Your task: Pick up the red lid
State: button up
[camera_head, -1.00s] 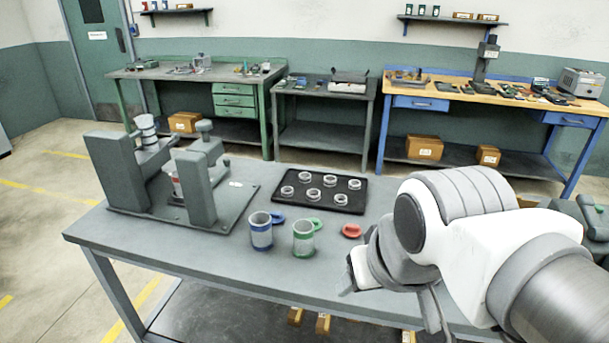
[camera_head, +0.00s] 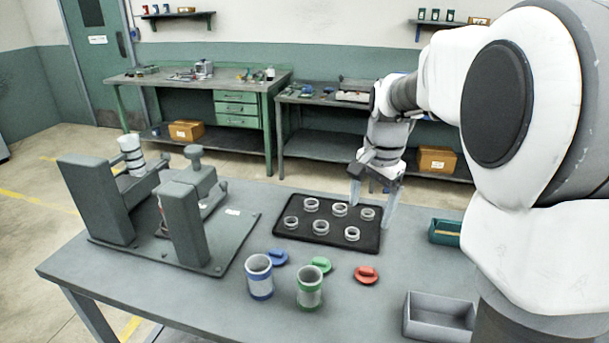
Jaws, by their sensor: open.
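The red lid (camera_head: 366,274) lies flat on the grey table (camera_head: 200,296), right of the green-banded cup (camera_head: 310,288). It is a small disc with a raised grip on top. My gripper (camera_head: 372,207) points down above the right part of the black tray, behind the red lid in the picture and higher than it. Its fingers are spread apart with nothing between them. The lid is fully visible and apart from the other things.
A blue lid (camera_head: 278,257) and a green lid (camera_head: 320,265) lie behind the blue-banded cup (camera_head: 259,277) and the green one. The black tray (camera_head: 283,233) holds several metal rings. The grinder fixture (camera_head: 187,228) stands left. A grey bin (camera_head: 438,317) and a green bin (camera_head: 445,232) stand right.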

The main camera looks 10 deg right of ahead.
jog(key=w+d+f+m+g, duration=0.2)
jog(key=w+d+f+m, duration=0.2)
jog(key=w+f, duration=0.45)
send_over(366, 269)
jog(key=shift+m, duration=0.3)
jog(key=f, duration=1.3)
jog(key=shift+w+a, duration=0.1)
jog(key=shift+w, duration=0.15)
jog(key=shift+s+f, duration=0.2)
jog(key=shift+f, duration=1.2)
jog(key=shift+s+f, duration=0.15)
jog(key=shift+f, duration=1.2)
jog(key=shift+c, duration=0.2)
jog(key=c, duration=1)
jog(key=shift+r, duration=0.2)
